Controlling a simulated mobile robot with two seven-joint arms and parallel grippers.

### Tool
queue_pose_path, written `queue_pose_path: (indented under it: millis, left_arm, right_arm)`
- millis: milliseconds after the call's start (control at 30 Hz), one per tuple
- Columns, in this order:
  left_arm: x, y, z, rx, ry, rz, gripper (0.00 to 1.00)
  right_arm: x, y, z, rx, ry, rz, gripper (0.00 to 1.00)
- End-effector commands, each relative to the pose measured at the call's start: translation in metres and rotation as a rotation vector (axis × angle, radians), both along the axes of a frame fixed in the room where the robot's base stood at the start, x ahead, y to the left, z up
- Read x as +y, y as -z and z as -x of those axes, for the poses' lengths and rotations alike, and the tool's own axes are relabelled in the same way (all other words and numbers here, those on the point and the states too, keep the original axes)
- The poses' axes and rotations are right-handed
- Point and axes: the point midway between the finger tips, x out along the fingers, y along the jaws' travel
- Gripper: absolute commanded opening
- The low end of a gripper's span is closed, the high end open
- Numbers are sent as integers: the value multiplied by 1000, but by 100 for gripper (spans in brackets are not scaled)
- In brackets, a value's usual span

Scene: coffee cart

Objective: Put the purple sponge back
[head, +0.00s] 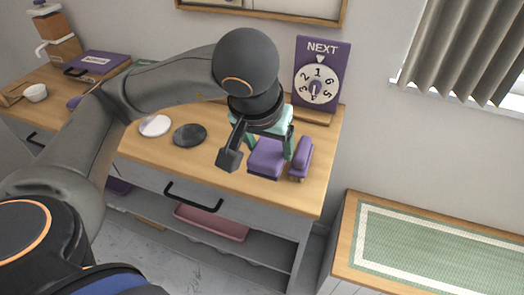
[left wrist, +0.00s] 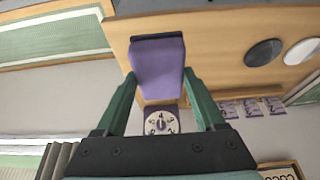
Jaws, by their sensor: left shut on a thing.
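The purple sponge (head: 265,158) is a soft-edged block on the right part of the wooden counter (head: 225,182), or just above it; I cannot tell whether it touches. My left gripper (head: 271,146) points down over it, with its green fingers on either side. In the left wrist view the sponge (left wrist: 157,68) sits between the two fingers (left wrist: 162,88), which are shut on it. A dark edge shows at its far end. My right gripper is in neither view.
A narrow purple item (head: 301,158) stands close right of the sponge. Behind is a purple NEXT dial sign (head: 318,75). A white disc (head: 155,126) and a dark disc (head: 190,135) lie to the left. A lower bench with a green mat (head: 440,250) is at right.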

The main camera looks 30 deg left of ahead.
Motion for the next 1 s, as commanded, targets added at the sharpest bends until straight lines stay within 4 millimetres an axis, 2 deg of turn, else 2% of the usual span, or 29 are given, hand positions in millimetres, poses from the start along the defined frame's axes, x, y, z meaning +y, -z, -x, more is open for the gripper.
queue_pose_path:
  millis: [33,233,333,500,767,1000]
  left_arm:
    - [7,9,-6,8,-7,1,27]
    - [37,32,-42,10,-11,4,27]
    - [53,40,-61,10,-13,1,27]
    - [69,71,-80,9,-7,0,27]
    - [79,89,-94,4,-4,1,27]
    - [83,120,-98,7,-3,1,27]
  right_arm:
    - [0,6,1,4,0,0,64]
    - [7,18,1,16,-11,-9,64]
    - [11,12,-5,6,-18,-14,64]
    - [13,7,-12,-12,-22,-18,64]
    - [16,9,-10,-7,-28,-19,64]
    - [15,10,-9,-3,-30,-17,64]
